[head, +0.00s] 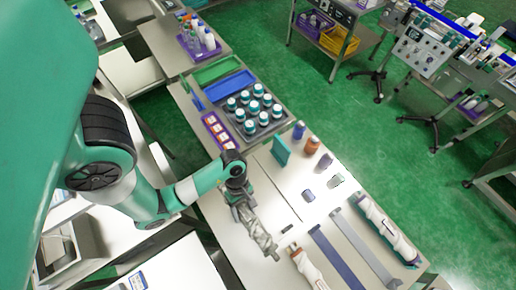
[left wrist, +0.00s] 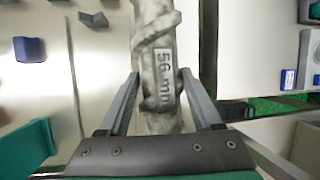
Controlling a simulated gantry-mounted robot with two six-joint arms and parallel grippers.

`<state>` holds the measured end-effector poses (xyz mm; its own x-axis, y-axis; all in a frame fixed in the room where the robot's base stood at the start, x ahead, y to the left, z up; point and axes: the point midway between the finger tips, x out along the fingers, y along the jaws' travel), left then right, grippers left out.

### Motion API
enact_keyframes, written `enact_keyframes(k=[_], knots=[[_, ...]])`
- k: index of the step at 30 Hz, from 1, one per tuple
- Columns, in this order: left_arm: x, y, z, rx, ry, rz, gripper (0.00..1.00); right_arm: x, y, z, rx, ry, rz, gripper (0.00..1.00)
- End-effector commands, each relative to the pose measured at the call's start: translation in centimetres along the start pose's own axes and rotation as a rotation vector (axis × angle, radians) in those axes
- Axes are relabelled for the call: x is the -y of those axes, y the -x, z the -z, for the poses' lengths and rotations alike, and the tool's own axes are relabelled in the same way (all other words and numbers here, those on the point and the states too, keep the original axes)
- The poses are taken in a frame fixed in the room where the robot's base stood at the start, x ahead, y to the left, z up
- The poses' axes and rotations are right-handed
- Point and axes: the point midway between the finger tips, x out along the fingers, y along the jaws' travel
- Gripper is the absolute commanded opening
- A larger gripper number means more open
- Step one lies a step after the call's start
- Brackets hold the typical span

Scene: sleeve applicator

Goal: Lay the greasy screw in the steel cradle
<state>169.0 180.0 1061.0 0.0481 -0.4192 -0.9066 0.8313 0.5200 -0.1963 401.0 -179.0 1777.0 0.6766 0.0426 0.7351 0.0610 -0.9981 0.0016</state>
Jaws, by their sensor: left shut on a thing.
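My left gripper (head: 240,193) is shut on a grey, smeared screw (head: 258,230) with a spiral ridge. The screw hangs over the work table, slanting down to the right. In the left wrist view the screw (left wrist: 158,70) stands between the two fingers, with a "56 mm" label facing the camera. A long light-grey strip (head: 365,248), which looks like the steel cradle, lies on the table to the right of the screw and apart from it. A blue-grey strip (head: 336,258) lies beside it. My right gripper is not in view.
A black tray of white jars (head: 251,108), a teal upright plate (head: 281,150) and small bottles (head: 312,145) stand farther back. The table's middle (head: 280,195) is mostly clear.

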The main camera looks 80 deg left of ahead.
Motion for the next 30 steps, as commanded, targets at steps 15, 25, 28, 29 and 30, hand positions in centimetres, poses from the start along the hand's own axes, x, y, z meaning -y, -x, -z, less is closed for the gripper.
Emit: enact_keyframes(k=[15,25,28,29,30], knots=[[-3.9,-0.6,1.6,-0.007,-0.038,0.011,0.0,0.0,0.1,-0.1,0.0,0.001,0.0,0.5],[-11.5,-3.6,5.7,-0.008,-0.04,0.015,0.0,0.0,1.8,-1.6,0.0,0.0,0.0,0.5],[-12.8,-4.3,6.4,-0.008,-0.042,0.015,0.0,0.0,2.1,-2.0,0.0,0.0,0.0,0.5],[-12.9,-4.5,6.5,-0.008,-0.042,0.015,0.0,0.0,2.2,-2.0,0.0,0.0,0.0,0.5],[-13.1,-4.5,6.6,-0.008,-0.042,0.016,0.0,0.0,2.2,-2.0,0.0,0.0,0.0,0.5]])
